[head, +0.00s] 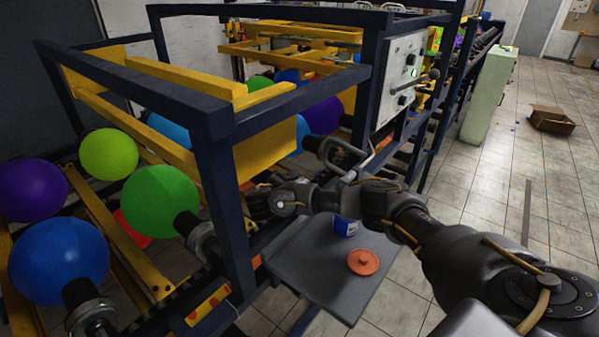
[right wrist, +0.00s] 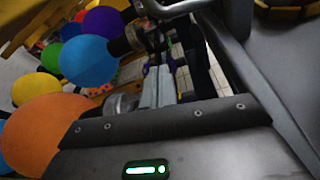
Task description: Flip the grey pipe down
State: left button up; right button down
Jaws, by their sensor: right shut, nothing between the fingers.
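A dark grey bent pipe (head: 341,157) stands up above my right wrist in the head view, beside the blue machine frame. A dark curved bar, possibly the same pipe, runs down the right wrist view (right wrist: 236,62). My right gripper (head: 256,207) reaches left toward the machine's front post and sits lower and to the left of the pipe. I cannot tell whether any part of the gripper touches the pipe. My left gripper is out of view.
Balloons on dark holders, including a green one (head: 160,201) and a blue one (head: 59,262), line the left side. A grey shelf (head: 322,285) below my right arm holds a blue container (head: 345,226) and an orange lid (head: 363,262). A control panel (head: 401,75) is behind.

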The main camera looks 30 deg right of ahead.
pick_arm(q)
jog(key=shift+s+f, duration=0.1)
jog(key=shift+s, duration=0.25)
pick_arm(e)
jog(key=shift+s+d+r+h, duration=0.1)
jog(key=shift+s+r+h, duration=0.05)
jog(key=shift+r+h, duration=0.6)
jog(key=shift+f, duration=0.15)
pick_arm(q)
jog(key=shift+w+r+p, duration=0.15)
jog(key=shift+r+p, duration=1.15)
pick_arm(e)
jog(key=x, duration=1)
